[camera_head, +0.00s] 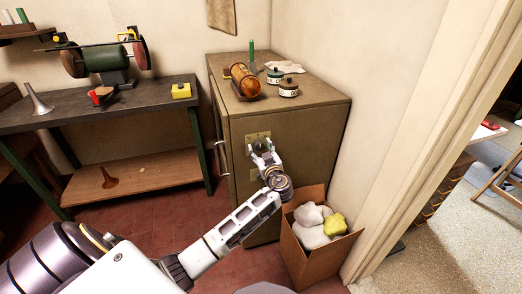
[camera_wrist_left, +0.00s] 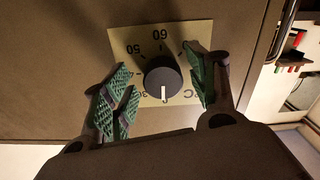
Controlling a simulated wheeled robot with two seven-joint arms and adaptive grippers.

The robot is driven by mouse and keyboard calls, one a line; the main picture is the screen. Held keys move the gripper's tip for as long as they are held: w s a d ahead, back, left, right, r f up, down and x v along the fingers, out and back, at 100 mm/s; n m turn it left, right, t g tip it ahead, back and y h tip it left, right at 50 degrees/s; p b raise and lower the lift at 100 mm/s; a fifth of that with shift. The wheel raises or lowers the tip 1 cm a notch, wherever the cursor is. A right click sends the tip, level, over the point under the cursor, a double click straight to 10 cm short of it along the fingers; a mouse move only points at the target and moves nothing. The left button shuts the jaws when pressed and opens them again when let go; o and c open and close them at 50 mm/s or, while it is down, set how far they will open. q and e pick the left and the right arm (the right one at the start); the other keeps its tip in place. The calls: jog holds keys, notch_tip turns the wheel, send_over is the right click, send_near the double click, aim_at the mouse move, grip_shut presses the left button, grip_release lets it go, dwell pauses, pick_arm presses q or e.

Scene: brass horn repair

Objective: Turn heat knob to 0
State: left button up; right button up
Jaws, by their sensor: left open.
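The heat knob (camera_wrist_left: 163,77) is a dark round knob with a white pointer line. It sits on a cream dial plate (camera_wrist_left: 122,38) with dark numbers, 50 and 60 among them. In the left wrist view the white line points toward the bottom of the picture; the marks beside it are partly hidden. My left gripper (camera_wrist_left: 161,75) is open, with its green ribbed finger pads on either side of the knob. In the head view the left gripper (camera_head: 264,158) is at the front of the brown cabinet (camera_head: 300,120), just below the dial plate (camera_head: 256,137). The right gripper is not in view.
A cardboard box (camera_head: 312,258) with white and yellow cloths stands on the floor beside the cabinet. A workbench (camera_head: 150,100) with a grinder (camera_head: 108,60) is to the left.

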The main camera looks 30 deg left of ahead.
pick_arm(q)
jog(key=v, duration=1.2)
jog(key=shift+w, duration=0.1)
dwell(0.4)
